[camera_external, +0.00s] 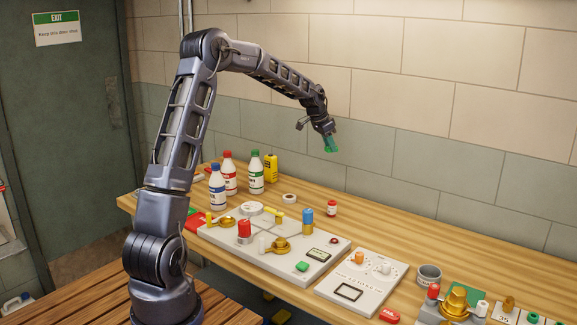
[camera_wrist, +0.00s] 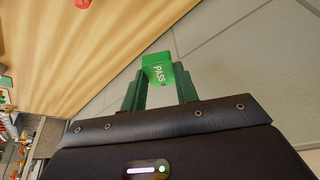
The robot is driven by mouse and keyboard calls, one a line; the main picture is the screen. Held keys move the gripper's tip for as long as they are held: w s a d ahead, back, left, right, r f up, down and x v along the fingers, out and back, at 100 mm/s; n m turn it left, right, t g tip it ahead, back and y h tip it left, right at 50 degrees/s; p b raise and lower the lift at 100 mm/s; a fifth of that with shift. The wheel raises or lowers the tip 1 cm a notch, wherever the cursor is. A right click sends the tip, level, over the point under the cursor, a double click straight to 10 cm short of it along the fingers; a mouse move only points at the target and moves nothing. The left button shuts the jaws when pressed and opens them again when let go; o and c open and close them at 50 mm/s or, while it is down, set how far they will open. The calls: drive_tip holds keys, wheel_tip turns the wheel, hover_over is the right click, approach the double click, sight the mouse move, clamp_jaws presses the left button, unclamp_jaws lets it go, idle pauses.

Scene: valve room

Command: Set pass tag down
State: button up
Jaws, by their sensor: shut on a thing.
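The pass tag (camera_wrist: 158,69) is a small green block with "PASS" in white letters. My gripper (camera_wrist: 160,88) is shut on it, with one finger on each side, in the wrist view. In the external view my gripper (camera_external: 328,141) hangs in the air above the back of the wooden bench, near the tiled wall, and the tag shows only as a small green patch at its tip. The tag is clear of the bench top.
The wooden bench (camera_external: 440,252) has bare room at the back right. Several bottles (camera_external: 229,172) stand at left.

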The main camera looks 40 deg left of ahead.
drive_tip(key=s+a+n+y, duration=0.15)
drive_tip(key=a+n, duration=0.45)
drive_tip(key=a, duration=3.3)
drive_tip(key=shift+t+y, duration=0.3)
drive_tip(key=shift+y, duration=0.15)
drive_tip(key=f, duration=2)
drive_tip(key=shift+w+a+f, duration=0.15)
drive_tip(key=shift+w+f, duration=0.05)
drive_tip(key=shift+f, duration=0.1)
drive_tip(key=shift+f, duration=0.15)
drive_tip(key=o, duration=1)
drive_tip(key=shift+c, duration=0.2)
